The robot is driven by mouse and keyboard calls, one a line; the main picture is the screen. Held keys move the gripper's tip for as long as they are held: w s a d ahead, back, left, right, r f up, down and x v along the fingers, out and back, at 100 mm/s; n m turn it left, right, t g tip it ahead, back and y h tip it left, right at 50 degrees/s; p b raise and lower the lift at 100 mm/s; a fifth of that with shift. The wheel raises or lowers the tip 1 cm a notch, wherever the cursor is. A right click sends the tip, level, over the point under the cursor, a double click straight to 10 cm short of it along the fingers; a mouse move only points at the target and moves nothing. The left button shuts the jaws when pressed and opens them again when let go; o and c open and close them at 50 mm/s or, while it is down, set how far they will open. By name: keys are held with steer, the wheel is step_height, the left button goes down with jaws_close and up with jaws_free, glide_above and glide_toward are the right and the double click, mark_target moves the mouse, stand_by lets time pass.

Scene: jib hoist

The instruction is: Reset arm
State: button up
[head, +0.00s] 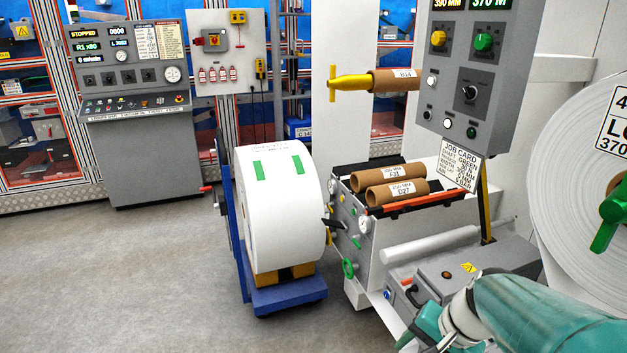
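My teal and white arm (535,308) reaches in from the lower right corner. Its far end runs out of the bottom edge of the head view, and no gripper fingers show. I cannot see whether anything is held. The arm passes in front of a grey machine housing (490,262) with a yellow warning label.
A large white roll (283,205) with green tabs stands on a blue cradle (290,297). Cardboard cores (397,191) lie on the machine beside it. A control panel (465,65) hangs above my arm; another big roll (577,165) is at right. Floor at left is clear.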

steer(key=s+a+r+n+t+h, duration=0.3)
steer(key=s+a+r+n, duration=0.1)
steer(key=s+r+n, duration=0.3)
step_height(320, 180, up, 2)
steer(key=shift+r+n, duration=0.25)
steer(key=shift+n, duration=0.05)
steer(key=shift+c, duration=0.2)
stand_by(0.3)
steer(key=c, duration=0.4)
steer(key=shift+c, duration=0.3)
